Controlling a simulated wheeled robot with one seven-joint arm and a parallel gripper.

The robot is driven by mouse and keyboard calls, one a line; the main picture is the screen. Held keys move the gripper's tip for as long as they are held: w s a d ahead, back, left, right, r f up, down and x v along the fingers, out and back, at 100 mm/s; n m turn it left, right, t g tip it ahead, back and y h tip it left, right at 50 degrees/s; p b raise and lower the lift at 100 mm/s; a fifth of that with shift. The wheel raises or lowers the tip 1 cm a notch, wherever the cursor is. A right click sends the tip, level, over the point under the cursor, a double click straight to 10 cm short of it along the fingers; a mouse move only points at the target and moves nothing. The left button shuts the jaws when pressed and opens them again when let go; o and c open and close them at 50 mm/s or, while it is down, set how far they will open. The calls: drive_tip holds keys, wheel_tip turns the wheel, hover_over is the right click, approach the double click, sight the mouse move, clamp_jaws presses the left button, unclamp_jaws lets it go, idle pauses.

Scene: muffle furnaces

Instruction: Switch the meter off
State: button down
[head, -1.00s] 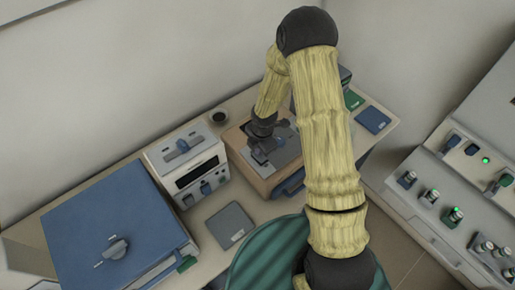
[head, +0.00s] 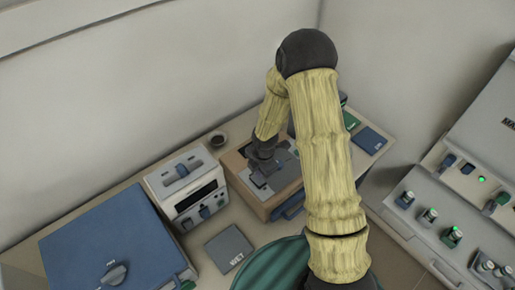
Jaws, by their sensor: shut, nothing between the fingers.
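A white box (head: 165,181) with a dark display, a blue handle on top and small blue controls on its front stands on the bench; it looks like the meter, though no label is readable. Right of it is a tan box (head: 245,188) with a grey top plate and blue parts. My gripper (head: 259,178) is shut and empty, low over the tan box's top, to the right of the white box. Whether it touches the plate or a part there I cannot tell. My arm hides part of the tan box's right side.
A large blue-topped box (head: 85,240) with a knob stands at the left. A grey pad (head: 228,248) marked WET lies in front of the white box. A dark cup (head: 217,139) is behind. A control panel (head: 440,200) with green lights stands at the right. A wall closes the back.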

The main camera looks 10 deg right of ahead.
wheel_tip(320, 180, up, 12)
drive_tip(key=w, duration=0.1)
drive_tip(key=shift+w+a, duration=0.25)
drive_tip(key=shift+a, duration=0.15)
drive_tip(key=shift+w+f, duration=0.1)
drive_tip(key=s+d+r+m+b, duration=0.2)
drive_tip(key=s+m, duration=0.5)
drive_tip(key=m, duration=0.5)
drive_tip(key=s+d+r+m+t+b, duration=0.1)
drive_tip(key=s+d+r+m+b, duration=0.2)
drive_tip(key=s+d+m, duration=0.4)
drive_tip(key=s+m+b, duration=0.1)
drive_tip(key=m, duration=0.4)
drive_tip(key=shift+s+m+t+h, duration=0.15)
drive_tip(key=shift+m+t+h, duration=0.15)
drive_tip(key=shift+d, duration=0.1)
